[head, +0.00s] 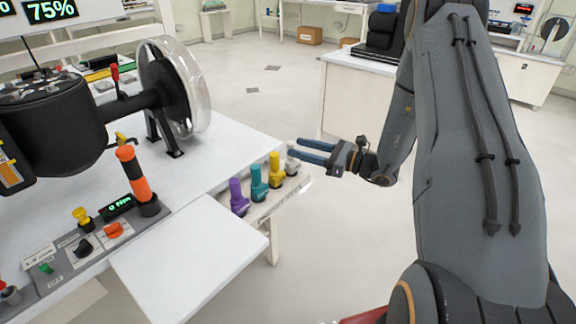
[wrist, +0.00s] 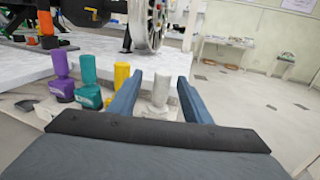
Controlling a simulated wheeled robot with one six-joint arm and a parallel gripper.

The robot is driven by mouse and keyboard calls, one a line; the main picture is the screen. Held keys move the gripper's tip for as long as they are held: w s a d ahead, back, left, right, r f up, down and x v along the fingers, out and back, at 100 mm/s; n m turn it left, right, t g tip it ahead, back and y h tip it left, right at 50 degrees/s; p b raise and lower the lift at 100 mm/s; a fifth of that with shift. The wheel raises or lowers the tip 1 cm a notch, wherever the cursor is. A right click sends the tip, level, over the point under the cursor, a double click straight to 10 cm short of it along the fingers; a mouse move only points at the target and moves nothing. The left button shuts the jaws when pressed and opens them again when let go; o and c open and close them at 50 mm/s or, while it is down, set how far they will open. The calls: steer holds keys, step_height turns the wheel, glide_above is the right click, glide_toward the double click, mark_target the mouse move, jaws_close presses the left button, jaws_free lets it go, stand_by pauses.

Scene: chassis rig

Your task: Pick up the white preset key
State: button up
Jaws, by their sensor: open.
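The white preset key (head: 292,161) stands at the right end of a row of keys on a small ledge at the bench's edge. In the wrist view the white key (wrist: 161,92) stands upright between the two blue fingers, with its lower part partly hidden by my gripper's body. My gripper (head: 298,151) is open, its fingertips beside the key in the head view. In the wrist view my gripper (wrist: 155,82) has one finger on each side of the key, with a gap visible on the left; contact on the right cannot be told.
A yellow key (head: 275,167) stands just left of the white one, close to the left finger. A teal key (head: 259,182) and a purple key (head: 238,197) follow. A wheel rig (head: 182,85) stands behind on the white bench (head: 215,150). Floor to the right is clear.

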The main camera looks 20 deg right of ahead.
steer(key=shift+w+d+f+b, duration=0.1)
steer(key=shift+w+f+b, duration=0.05)
steer(key=shift+f+b, duration=0.3)
steer(key=shift+w+f+b, duration=0.15)
steer(key=shift+f+b, duration=0.15)
steer(key=shift+f, duration=0.25)
steer(key=shift+p+x, duration=0.6)
steer(key=shift+x, duration=3.4)
steer(key=shift+f, duration=0.15)
steer(key=shift+c, duration=0.3)
jaws_close()
